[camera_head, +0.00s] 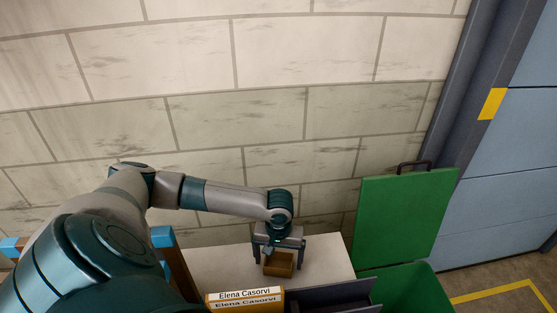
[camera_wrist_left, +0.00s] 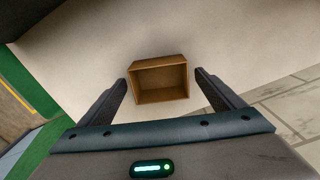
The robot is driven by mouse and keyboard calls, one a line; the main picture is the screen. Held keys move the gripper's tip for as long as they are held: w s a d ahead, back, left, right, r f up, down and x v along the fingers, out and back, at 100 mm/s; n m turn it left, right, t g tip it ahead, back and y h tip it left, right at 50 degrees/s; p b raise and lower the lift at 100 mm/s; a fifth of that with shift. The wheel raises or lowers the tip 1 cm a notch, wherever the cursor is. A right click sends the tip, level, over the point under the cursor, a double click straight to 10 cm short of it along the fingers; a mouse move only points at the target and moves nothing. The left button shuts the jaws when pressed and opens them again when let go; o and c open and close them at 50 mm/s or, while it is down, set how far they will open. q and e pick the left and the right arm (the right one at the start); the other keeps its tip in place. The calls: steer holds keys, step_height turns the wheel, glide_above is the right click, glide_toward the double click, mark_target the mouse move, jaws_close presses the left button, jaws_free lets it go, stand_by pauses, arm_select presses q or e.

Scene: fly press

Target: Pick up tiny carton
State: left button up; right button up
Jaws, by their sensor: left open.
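The tiny carton (camera_head: 279,265) is a small brown open-topped box on a pale surface (camera_head: 220,262) near the wall. In the left wrist view the carton (camera_wrist_left: 160,79) lies ahead of and between the two dark fingers, with a gap on each side. My left gripper (camera_head: 279,262) is open above the carton, its fingers pointing down on either side of it. It also shows in the left wrist view (camera_wrist_left: 162,88). I cannot tell whether the fingertips reach down to the carton's height. My right gripper is not in view.
A green bin (camera_head: 405,290) with a raised green lid (camera_head: 403,217) is at the right. The stone wall (camera_head: 235,130) is close behind.

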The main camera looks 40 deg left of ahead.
arm_select(q)
steer(key=shift+f, duration=0.6)
steer(key=c, duration=1.1)
steer(key=shift+r, duration=0.15)
steer(key=shift+r+b, duration=0.35)
steer(key=shift+r, duration=0.25)
step_height(320, 180, up, 9)
steer(key=b, duration=0.2)
steer(key=shift+f+b, duration=0.2)
steer(key=shift+b, duration=0.15)
steer(key=shift+d, duration=0.1)
